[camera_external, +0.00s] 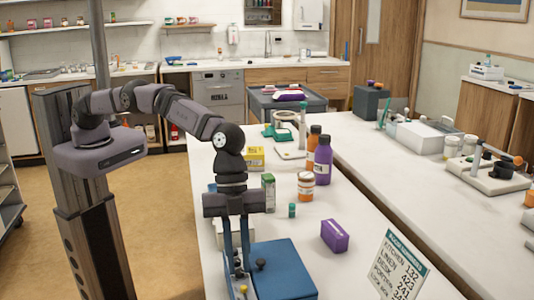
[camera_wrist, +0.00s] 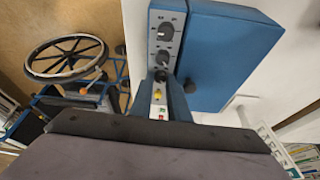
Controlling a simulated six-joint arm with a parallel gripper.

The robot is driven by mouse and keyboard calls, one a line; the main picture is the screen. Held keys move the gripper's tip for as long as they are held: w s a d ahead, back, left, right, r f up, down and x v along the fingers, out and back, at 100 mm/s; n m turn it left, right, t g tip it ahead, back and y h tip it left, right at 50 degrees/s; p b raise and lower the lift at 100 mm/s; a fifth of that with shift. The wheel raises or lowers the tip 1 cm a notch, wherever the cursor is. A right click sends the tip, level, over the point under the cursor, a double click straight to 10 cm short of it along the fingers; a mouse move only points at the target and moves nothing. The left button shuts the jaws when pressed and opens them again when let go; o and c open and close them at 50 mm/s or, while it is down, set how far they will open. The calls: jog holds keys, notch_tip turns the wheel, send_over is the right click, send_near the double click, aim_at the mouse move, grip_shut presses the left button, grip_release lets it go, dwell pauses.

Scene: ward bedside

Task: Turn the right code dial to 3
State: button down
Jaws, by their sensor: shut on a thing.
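A blue lock box (camera_external: 284,270) lies on the bench, and it fills the upper middle of the wrist view (camera_wrist: 232,52). A grey panel along its left side carries a row of dark dials: a far dial (camera_wrist: 167,31), a middle dial (camera_wrist: 163,60) and a near dial (camera_wrist: 161,75). My gripper (camera_external: 238,264) points down over the panel. In the wrist view its blue fingers (camera_wrist: 161,77) are shut around the near dial, which they partly hide. I cannot read the number it points to. A dark door knob (camera_wrist: 189,86) sits just right of the fingers.
A code sign (camera_external: 399,268) stands at the front right. A purple box (camera_external: 334,236), a small green-capped vial (camera_external: 292,210), an orange jar (camera_external: 306,187) and several bottles stand beyond the lock box. A wheelchair (camera_wrist: 68,58) is on the floor left of the bench.

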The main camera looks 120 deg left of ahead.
jog(key=shift+a+m+g+p, duration=0.1)
jog(key=shift+m+g+p, duration=0.25)
jog(key=shift+m, duration=0.45)
jog(key=c, duration=2)
grip_release()
jog(key=shift+n, duration=0.3)
